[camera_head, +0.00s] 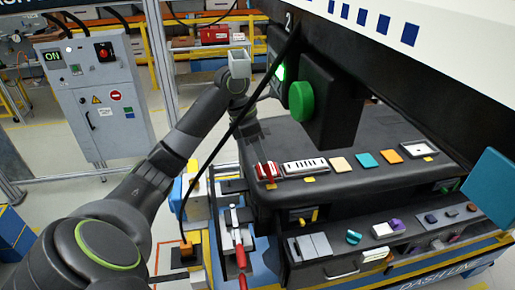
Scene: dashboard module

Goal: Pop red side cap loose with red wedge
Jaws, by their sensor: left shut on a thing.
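The dark dashboard module (310,201) stands at the centre right. A small red piece (267,171) shows at its near left corner, beside a white slotted vent. My left arm reaches up from the lower left and bends down to this corner. My left gripper (259,156) is small and partly blurred there, shut, with its tips at the red piece. I cannot tell the red wedge and the red side cap apart here, nor whether the cap sits flush or is lifted. My right gripper is not in view.
Yellow, teal and orange tiles (391,157) line the dashboard top. A dark overhead box with a green button (301,101) and a black cable hang close to my left arm. Small parts lie on the lower shelf. A control cabinet (97,95) stands back left.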

